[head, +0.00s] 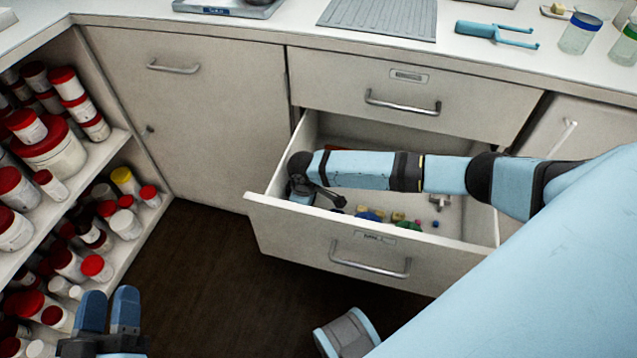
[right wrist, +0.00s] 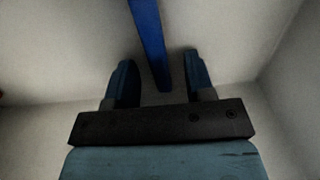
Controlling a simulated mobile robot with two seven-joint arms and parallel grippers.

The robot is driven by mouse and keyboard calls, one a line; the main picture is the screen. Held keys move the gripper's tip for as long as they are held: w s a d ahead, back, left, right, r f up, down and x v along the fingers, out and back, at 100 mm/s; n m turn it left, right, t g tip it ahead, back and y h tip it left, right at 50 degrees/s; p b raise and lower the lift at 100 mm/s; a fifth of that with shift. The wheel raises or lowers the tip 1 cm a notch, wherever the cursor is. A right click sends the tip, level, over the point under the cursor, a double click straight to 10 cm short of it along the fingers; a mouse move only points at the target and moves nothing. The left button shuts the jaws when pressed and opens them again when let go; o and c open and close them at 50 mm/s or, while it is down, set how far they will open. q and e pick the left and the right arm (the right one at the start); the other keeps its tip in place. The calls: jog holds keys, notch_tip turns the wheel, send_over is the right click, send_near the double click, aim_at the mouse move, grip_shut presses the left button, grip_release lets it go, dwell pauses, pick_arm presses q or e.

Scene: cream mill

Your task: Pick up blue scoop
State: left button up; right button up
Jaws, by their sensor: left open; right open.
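A blue bar-like thing, which I take to be the blue scoop (right wrist: 150,45), runs down from the top edge in the right wrist view. Its lower end lies between the two fingers of my right gripper (right wrist: 161,80), with a gap on each side. Only part of it shows; no bowl is visible. In the head view my right arm reaches into the open drawer (head: 368,244), and the right gripper is at the drawer's left end, its fingertips hard to make out. My left gripper (head: 109,310) is open and empty at the bottom left, away from the drawer.
Small coloured items, among them a blue one (head: 369,215), lie on the drawer floor. Pale drawer walls stand close around the right gripper. Shelves with red-lidded jars (head: 50,145) are at the left. The counter above holds a light-blue tool (head: 478,29) and jars (head: 580,35).

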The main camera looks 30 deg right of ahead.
grip_shut()
jog(key=shift+r, duration=0.1)
jog(key=shift+r, duration=0.2)
notch_tip(320, 180, up, 8)
jog(key=p, duration=0.3)
jog(key=shift+r, duration=0.1)
pick_arm(q)
jog(key=s+a+f+g+y+p, duration=0.2)
jog(key=a+f+g+y+p, duration=0.2)
jog(key=f, duration=0.6)
jog(key=shift+s+a+f+g+y+p, duration=0.3)
jog(key=shift+a+g+p, duration=0.3)
jog(key=shift+g+p, duration=0.4)
pick_arm(e)
notch_tip(320, 180, up, 19)
jog(key=shift+r, duration=0.15)
